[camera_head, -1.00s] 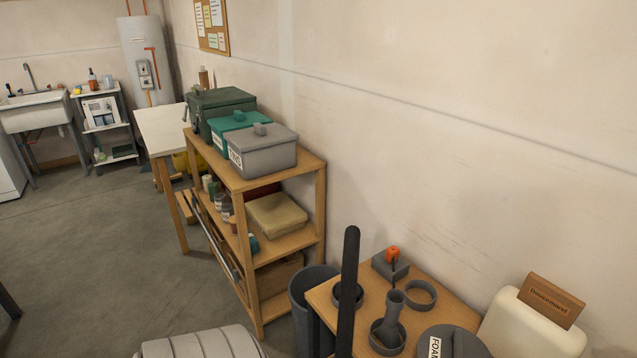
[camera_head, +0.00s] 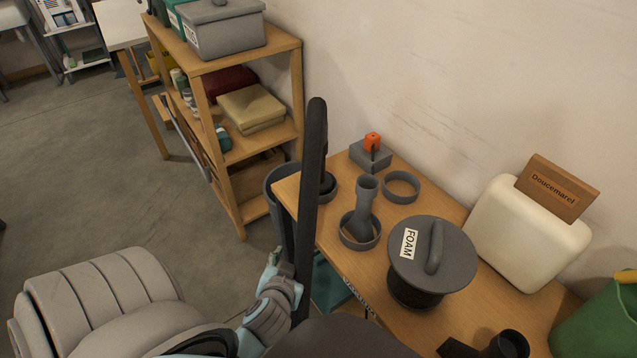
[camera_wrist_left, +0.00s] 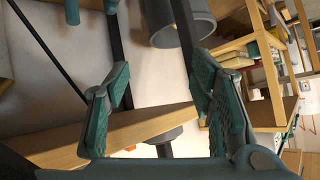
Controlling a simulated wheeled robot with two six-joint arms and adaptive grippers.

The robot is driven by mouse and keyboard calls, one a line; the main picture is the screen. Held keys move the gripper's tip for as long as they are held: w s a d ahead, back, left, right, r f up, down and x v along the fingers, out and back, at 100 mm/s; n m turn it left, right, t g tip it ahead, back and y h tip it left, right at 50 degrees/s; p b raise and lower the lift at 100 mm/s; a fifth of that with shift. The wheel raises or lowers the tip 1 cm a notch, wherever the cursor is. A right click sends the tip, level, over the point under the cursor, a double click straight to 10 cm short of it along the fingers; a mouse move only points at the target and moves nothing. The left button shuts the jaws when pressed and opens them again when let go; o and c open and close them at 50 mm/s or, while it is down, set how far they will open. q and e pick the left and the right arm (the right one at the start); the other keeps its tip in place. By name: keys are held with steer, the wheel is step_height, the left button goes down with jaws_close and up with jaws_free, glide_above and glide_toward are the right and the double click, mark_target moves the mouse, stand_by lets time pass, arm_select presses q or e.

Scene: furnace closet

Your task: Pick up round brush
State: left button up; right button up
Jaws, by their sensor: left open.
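I cannot tell for certain which thing is the round brush. A grey, waisted, upright piece (camera_head: 365,205) stands in a low ring on the wooden table in the head view and may be it. My left gripper (camera_head: 277,264) is low at the table's left edge, mostly hidden behind a dark upright bar. In the left wrist view its two teal fingers (camera_wrist_left: 166,95) are spread with nothing held between them. The table's edge (camera_wrist_left: 125,132) shows beyond them. My right gripper is not in view.
On the table (camera_head: 437,198) are an empty ring (camera_head: 402,186), a grey block with an orange-topped piece (camera_head: 371,154), a FOAM-labelled pot (camera_head: 425,265) and a white container (camera_head: 525,235). A grey bin (camera_head: 277,187) and wooden shelf (camera_head: 297,110) stand left. A green bucket (camera_head: 605,320) is right.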

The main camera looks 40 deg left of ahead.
arm_select(q)
step_height(320, 180, up, 6)
steer(key=a+r+n+t+y, duration=0.1)
steer(key=a+n+t+y, duration=0.1)
steer(key=t, duration=0.4)
glide_toward(317, 168)
steer(key=shift+t+y, duration=0.3)
steer(key=x, duration=0.3)
steer(key=p+x, duration=0.1)
steer(key=x, duration=0.7)
steer(key=shift+w+f+p, duration=0.3)
steer(key=shift+p, duration=0.05)
steer(key=shift+a, duration=0.1)
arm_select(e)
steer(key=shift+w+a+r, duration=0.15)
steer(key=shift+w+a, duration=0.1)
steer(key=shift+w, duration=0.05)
arm_select(q)
jaws_close()
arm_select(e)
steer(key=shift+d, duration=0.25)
